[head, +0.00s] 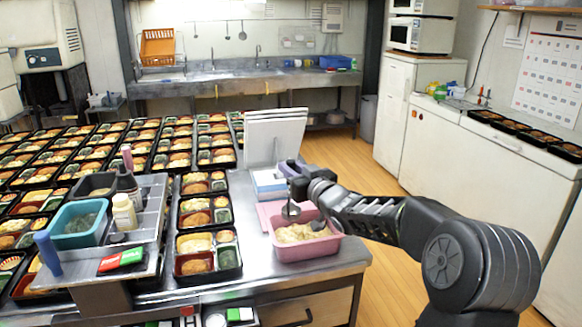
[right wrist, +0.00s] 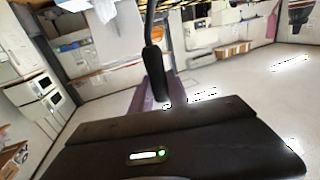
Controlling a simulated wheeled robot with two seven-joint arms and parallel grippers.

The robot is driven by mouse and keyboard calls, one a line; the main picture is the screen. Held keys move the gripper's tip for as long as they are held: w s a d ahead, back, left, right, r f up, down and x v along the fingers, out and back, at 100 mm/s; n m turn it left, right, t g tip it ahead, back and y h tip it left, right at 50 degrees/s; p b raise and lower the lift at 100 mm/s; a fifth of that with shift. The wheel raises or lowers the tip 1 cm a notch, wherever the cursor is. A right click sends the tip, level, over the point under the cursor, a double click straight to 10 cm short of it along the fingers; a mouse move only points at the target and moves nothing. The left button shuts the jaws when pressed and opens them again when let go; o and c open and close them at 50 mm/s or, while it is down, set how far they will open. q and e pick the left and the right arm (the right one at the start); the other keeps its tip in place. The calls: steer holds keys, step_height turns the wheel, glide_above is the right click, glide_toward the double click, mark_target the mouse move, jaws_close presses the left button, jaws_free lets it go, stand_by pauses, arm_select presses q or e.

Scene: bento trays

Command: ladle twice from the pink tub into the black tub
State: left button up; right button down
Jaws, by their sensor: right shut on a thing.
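The pink tub (head: 306,250) stands near the right end of the steel table and holds a pale yellow food. My right gripper (head: 299,186) is above the tub's back edge, shut on a ladle. The ladle's metal bowl (head: 291,211) shows at the tub's back left, over or just inside the rim; I cannot tell whether it touches the food or holds any. In the right wrist view the ladle's black handle (right wrist: 154,72) rises from between the fingers. A black tub (head: 97,185) sits on the raised shelf at the left. My left gripper is not in view.
Rows of filled bento trays (head: 196,245) cover the table's left and middle. The raised shelf (head: 139,236) carries a teal tub (head: 80,224) and bottles (head: 124,212). White boards (head: 274,136) stand behind the pink tub. Bare table lies in front of the tub.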

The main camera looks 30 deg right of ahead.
mark_target(291, 211)
step_height(291, 211, down, 9)
steer(key=b, duration=0.7)
steer(key=shift+f, duration=0.15)
stand_by(0.9)
step_height(291, 211, up, 11)
steer(key=p, duration=0.9)
